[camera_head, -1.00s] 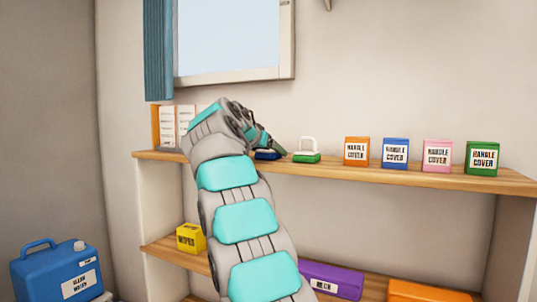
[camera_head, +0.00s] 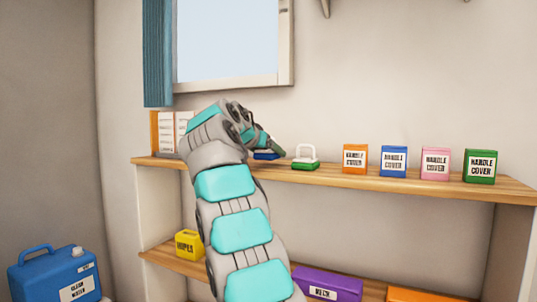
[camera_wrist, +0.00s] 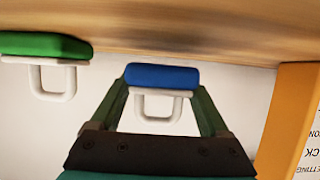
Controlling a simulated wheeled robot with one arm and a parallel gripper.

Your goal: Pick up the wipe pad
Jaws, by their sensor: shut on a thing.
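A blue wipe pad (camera_wrist: 162,76) with a white loop handle is between the two fingers of my gripper (camera_wrist: 163,90) in the wrist view, which looks upside down. My gripper is shut on it. In the head view the blue pad (camera_head: 266,155) shows at the shelf, partly hidden by my gripper (camera_head: 268,147). I cannot tell for sure whether it touches the board. A similar green pad (camera_head: 305,164) with a white handle stands just right of it on the shelf. It also shows in the wrist view (camera_wrist: 45,45).
The upper wooden shelf (camera_head: 335,177) holds orange, blue, pink and green handle cover boxes to the right. An orange holder with white cards (camera_head: 166,130) stands left, close to my wrist. A yellow wipes box (camera_head: 188,243) and purple box (camera_head: 328,284) are below.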

